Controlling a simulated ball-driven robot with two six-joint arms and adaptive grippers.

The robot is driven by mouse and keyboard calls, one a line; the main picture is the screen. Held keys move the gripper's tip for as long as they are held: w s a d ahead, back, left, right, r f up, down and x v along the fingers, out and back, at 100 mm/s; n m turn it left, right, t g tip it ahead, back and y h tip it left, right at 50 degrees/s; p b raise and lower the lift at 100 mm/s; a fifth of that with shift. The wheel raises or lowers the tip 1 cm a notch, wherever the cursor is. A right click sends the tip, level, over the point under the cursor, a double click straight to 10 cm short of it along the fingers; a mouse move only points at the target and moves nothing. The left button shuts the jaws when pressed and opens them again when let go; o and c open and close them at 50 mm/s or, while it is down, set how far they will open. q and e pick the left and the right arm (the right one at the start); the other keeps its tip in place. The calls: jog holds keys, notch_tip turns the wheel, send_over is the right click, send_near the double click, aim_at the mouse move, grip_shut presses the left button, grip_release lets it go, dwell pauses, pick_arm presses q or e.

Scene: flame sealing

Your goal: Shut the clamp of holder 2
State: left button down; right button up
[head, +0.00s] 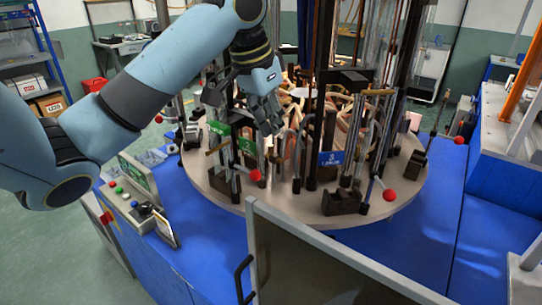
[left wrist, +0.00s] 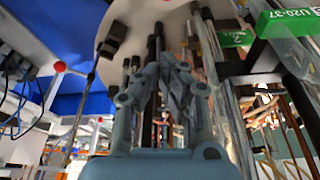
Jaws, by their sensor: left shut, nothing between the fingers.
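My left gripper (head: 267,118) hangs above the round turntable (head: 226,192), among upright rods and tubes. Its fingers are together and empty, as the left wrist view also shows (left wrist: 174,75). A green sign (head: 247,146) is just left of and below the gripper, and another green sign (head: 218,128) is further left. A blue sign (head: 330,158) marked 3 is to the right. A clamp lever with a red ball (head: 256,175) is below the gripper, near the front edge. The gripper is apart from this ball.
Another red-ball lever (head: 389,195) is at the front right of the turntable. Tall dark columns (head: 320,60) stand right of the gripper. A framed panel (head: 330,262) stands in front. A button box (head: 125,200) is at left.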

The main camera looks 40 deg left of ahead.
pick_arm(q)
jog(key=p+x, duration=0.1)
jog(key=x, duration=0.9)
jog(key=s, duration=0.1)
jog(key=s+p, duration=0.2)
jog(key=shift+s+a+r, duration=0.15)
jog(key=shift+s+r, duration=0.15)
jog(key=shift+s, duration=0.1)
pick_arm(e)
jog(key=r, duration=0.1)
jog(key=w+r, duration=0.1)
jog(key=r, duration=0.1)
jog(key=shift+d, duration=0.15)
jog(key=shift+w, duration=0.2)
pick_arm(q)
jog(key=shift+w, duration=0.1)
